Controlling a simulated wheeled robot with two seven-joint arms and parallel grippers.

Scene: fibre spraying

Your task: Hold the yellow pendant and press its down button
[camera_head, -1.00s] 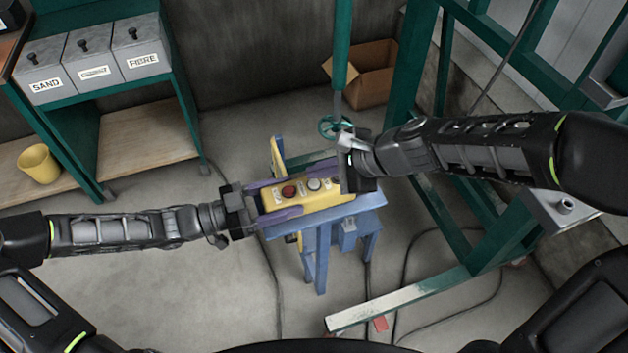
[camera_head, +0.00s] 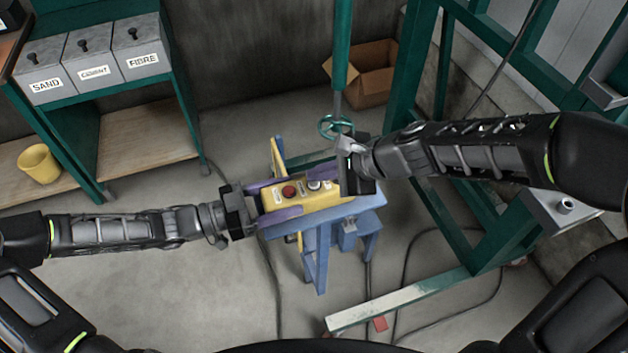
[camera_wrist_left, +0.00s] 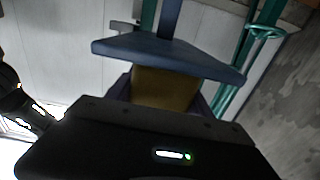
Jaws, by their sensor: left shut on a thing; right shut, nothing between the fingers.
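The yellow pendant (camera_head: 302,200) lies on a small blue stand (camera_head: 335,219) in the middle of the head view. A red button (camera_head: 289,191) and a pale button (camera_head: 313,185) show on its top face. My left gripper (camera_head: 276,202) is shut on the pendant, with its purple fingers along the two sides. The left wrist view shows the pendant (camera_wrist_left: 165,88) beyond the wrist housing, under a blue plate. My right gripper (camera_head: 345,180) is over the pendant's right end and hides that end. Its fingertips are hardly visible, and I cannot tell whether they touch a button.
A green handwheel (camera_head: 336,126) and a cardboard box (camera_head: 365,75) are behind the stand. A green frame (camera_head: 466,235) stands to the right. Labelled bins (camera_head: 95,62) and a yellow bucket (camera_head: 39,163) are at the left. Cables lie on the floor.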

